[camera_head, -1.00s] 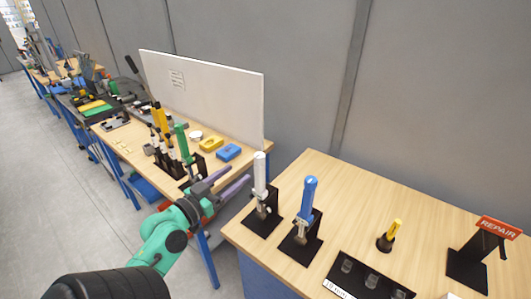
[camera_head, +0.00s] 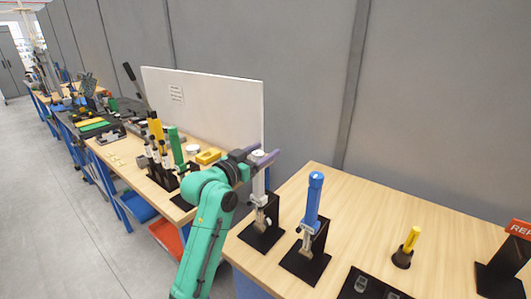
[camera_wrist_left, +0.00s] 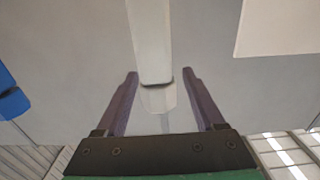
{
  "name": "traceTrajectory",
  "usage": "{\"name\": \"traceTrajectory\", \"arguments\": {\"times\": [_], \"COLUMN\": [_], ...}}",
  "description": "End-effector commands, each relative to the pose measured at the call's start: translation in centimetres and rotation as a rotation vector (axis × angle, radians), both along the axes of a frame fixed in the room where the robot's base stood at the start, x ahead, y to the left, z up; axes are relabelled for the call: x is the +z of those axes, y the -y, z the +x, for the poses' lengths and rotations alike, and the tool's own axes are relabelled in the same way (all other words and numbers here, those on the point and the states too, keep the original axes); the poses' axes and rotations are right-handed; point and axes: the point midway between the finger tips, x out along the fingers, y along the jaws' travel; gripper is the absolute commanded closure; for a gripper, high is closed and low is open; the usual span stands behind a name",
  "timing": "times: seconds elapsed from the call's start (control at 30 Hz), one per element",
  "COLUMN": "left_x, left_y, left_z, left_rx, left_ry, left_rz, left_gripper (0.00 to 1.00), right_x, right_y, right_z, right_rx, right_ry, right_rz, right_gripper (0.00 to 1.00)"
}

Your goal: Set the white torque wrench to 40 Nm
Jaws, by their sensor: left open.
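The white torque wrench (camera_head: 259,188) stands upright in a black stand (camera_head: 262,236) at the near table's left end. My left gripper (camera_head: 266,157) is at the top of its white handle, partly covering it in the head view. In the left wrist view the white handle (camera_wrist_left: 152,45) lies between the two purple fingers of my left gripper (camera_wrist_left: 158,95). Gaps show on both sides, so the gripper is open around the handle. The scale setting on the wrench is too small to read. My right gripper is not in view.
A blue-handled wrench (camera_head: 314,192) stands in its own stand just right of the white one. A yellow-handled tool (camera_head: 410,241) and a red sign (camera_head: 521,229) are further right. Green and yellow-handled tools (camera_head: 175,145) and a white board (camera_head: 215,105) are on the table behind left.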

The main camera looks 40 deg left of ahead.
Motion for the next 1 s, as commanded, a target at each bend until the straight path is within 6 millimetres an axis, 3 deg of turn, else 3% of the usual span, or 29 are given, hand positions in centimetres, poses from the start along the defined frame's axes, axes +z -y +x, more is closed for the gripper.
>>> {"name": "traceTrajectory", "arguments": {"times": [0.3,0.33,0.5,0.77,1.0], "left_x": [0.0,-0.1,-0.1,-0.1,-0.4], "left_y": [0.0,0.0,0.0,0.1,0.2], "left_z": [1.0,1.0,1.0,1.0,0.9], "left_rx": [-0.001,-0.001,-0.001,-0.012,-0.087], "left_ry": [0.001,0.001,0.001,0.001,0.001], "left_rz": [0.001,0.001,0.001,0.002,0.006], "left_gripper": [0.3,0.33,0.98,1.0,1.0], "right_x": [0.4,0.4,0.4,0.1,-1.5], "right_y": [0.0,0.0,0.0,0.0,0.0], "right_z": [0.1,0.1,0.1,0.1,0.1], "right_rx": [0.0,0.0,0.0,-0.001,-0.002], "right_ry": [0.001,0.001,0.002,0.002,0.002], "right_rz": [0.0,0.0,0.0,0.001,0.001], "right_gripper": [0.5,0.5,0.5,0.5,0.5]}}
